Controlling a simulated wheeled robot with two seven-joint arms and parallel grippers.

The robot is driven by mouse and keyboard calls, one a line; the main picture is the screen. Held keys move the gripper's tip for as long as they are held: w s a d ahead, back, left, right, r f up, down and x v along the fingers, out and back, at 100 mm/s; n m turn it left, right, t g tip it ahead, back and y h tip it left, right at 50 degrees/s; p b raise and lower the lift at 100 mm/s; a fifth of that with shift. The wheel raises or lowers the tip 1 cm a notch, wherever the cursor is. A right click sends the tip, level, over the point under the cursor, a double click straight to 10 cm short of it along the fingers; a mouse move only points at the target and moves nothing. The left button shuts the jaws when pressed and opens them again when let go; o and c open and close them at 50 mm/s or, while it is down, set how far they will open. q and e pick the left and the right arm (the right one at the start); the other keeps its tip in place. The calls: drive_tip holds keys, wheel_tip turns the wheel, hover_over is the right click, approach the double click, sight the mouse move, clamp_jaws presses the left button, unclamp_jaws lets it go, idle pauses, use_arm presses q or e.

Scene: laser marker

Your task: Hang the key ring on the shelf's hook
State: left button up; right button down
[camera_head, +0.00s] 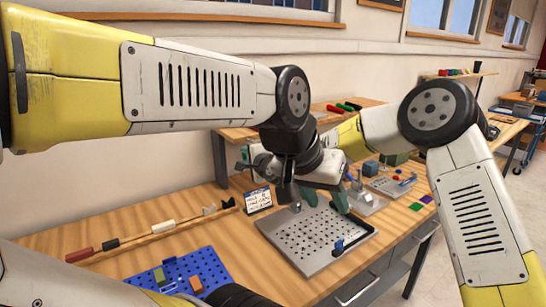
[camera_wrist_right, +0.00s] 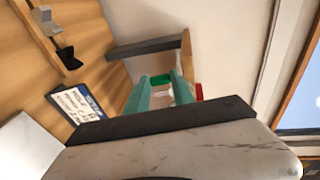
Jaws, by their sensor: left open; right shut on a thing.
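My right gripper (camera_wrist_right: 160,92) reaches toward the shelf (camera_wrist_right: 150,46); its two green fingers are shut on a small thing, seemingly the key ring. A little white and green shows between the fingers, but I cannot make out a ring or keys. In the head view my left forearm hides most of the right gripper (camera_head: 246,158), which is beside the shelf's left end (camera_head: 232,135). I cannot make out the shelf's hook. My left gripper (camera_head: 325,197) is open and empty above the perforated metal plate (camera_head: 290,243).
A small sign (camera_head: 258,201) stands on the bench below the shelf. A wooden rail (camera_head: 150,235) with several pegs lies left of it. A blue perforated tray (camera_head: 205,270) is at the front. Grey fixtures (camera_head: 366,200) stand right of the plate. My left arm crosses in front of the right gripper.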

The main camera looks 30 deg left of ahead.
idle(0.3)
drive_tip(key=c, duration=1)
unclamp_jaws()
